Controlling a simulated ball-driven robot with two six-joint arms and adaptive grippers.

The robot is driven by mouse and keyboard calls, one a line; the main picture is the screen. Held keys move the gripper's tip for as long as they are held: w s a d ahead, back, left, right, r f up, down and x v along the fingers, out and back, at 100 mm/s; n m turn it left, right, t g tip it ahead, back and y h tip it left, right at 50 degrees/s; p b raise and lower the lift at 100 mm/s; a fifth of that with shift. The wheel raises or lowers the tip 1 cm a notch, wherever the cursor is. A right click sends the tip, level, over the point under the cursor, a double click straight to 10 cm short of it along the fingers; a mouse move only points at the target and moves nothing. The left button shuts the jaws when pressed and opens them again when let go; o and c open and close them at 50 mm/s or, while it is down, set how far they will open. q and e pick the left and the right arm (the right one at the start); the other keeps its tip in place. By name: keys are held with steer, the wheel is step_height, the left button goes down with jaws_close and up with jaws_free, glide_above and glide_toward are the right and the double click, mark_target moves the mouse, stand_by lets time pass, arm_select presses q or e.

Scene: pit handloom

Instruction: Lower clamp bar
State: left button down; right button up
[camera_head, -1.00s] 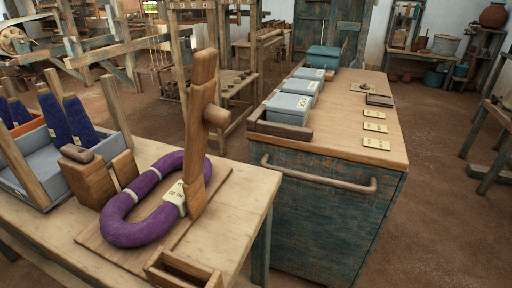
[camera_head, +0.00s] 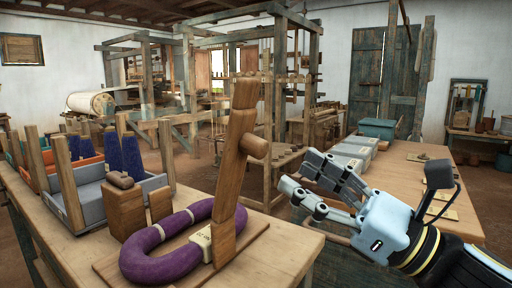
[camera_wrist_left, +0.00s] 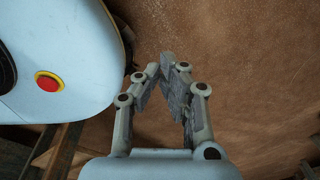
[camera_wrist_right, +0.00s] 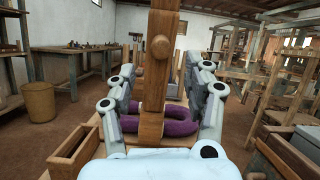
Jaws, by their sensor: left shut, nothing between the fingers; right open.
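The clamp bar (camera_head: 233,165) is a wooden lever standing upright, slightly tilted, with a round peg (camera_head: 255,146) on its side. Its lower end is by a purple yarn hank (camera_head: 165,258) with pale labelled bands, lying on a wooden board beside a wooden block (camera_head: 124,207). My right gripper (camera_head: 297,172) is open and empty, right of the bar and apart from it. In the right wrist view the bar (camera_wrist_right: 152,75) and its peg appear between the open fingers. My left gripper (camera_wrist_left: 168,62) shows only in the left wrist view, shut and empty over brown floor.
A grey crate (camera_head: 90,208) with blue yarn cones stands at the left of the table (camera_head: 270,262). An open wooden box (camera_wrist_right: 75,150) is at the table's near edge. Loom frames fill the back.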

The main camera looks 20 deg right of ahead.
mark_target(265, 149)
steer(key=p+x, duration=0.3)
steer(key=x, duration=0.4)
steer(key=shift+w+a+r, duration=0.1)
steer(key=shift+w+r, duration=0.15)
steer(key=shift+r, duration=0.05)
steer(key=shift+w+a, duration=0.3)
steer(key=shift+w, duration=0.05)
jaws_close()
